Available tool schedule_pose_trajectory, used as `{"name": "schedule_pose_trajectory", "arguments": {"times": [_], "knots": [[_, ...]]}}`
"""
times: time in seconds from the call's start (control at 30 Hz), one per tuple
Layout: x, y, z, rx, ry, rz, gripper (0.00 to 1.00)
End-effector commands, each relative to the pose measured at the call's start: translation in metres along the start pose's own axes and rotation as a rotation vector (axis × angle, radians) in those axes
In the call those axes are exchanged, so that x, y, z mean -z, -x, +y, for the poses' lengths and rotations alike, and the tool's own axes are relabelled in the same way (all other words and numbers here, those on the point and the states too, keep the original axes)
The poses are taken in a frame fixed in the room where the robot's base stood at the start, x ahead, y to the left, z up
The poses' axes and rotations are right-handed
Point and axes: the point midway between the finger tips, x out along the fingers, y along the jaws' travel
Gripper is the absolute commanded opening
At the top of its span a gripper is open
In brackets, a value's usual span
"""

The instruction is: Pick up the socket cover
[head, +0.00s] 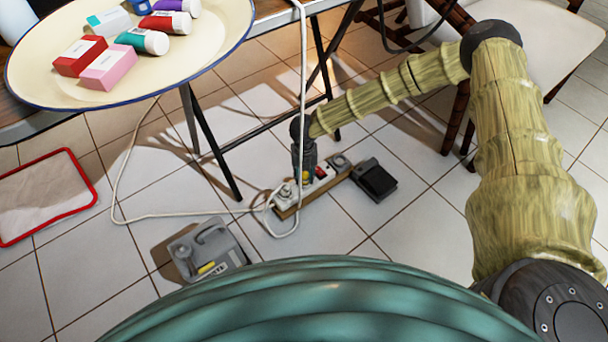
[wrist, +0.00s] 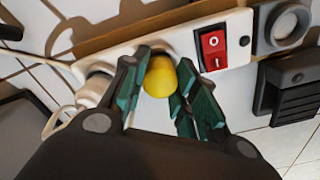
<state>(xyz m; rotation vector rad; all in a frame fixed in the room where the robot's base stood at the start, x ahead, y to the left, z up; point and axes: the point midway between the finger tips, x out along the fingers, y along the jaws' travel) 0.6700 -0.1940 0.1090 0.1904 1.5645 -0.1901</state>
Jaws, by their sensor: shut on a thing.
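The socket cover (wrist: 160,76) looks like a small rounded yellow cap. In the wrist view it sits between the green-padded fingertips of my gripper (wrist: 162,88), which is shut on it. It lies over the white face of the power strip (wrist: 133,50). I cannot tell whether it still touches the socket. In the head view my gripper (head: 305,172) points down at the power strip (head: 318,189), and a bit of the yellow cover (head: 305,177) shows at its tip.
A white plug (wrist: 97,86) sits left of the fingers; a red switch (wrist: 213,48) and grey round fitting (wrist: 283,26) are right. A black pedal (head: 374,181) lies beside the strip. A white cable (head: 180,215), grey machine (head: 206,252) and table leg (head: 212,150) are near.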

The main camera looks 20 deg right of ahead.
Motion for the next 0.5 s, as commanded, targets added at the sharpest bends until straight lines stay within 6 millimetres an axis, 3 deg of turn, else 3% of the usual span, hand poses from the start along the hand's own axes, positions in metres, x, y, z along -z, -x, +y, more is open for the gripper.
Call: {"name": "schedule_pose_trajectory", "arguments": {"times": [0.23,0.5], "knots": [[-0.001,0.036,0.001,-0.001,0.001,-0.002,0.09],[0.063,0.04,-0.004,-0.001,0.004,0.002,0.09]]}}
